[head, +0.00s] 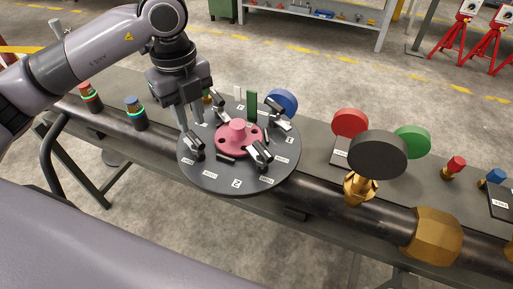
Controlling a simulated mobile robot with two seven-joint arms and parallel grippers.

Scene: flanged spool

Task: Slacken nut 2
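A pink flanged spool (237,136) stands in the middle of a round dark plate (215,178). Small dark holes or nuts sit on its flange; they are too small to tell apart. Black and silver clamp-like pieces (262,153) stand around the flange, with another at the left (194,146). White labels lie on the plate; the front one (237,183) seems to read 2. My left gripper (191,122) points down over the plate's left rim, left of the spool. Its two fingers look apart with nothing seen between them. My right gripper is not in view.
Behind the spool stand a green block (251,105) and a blue disc (284,102). To the right are a red disc (349,122), a green disc (412,142) and a black wheel (378,154) on a brass valve. A dark pipe (325,196) runs along the bench front.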

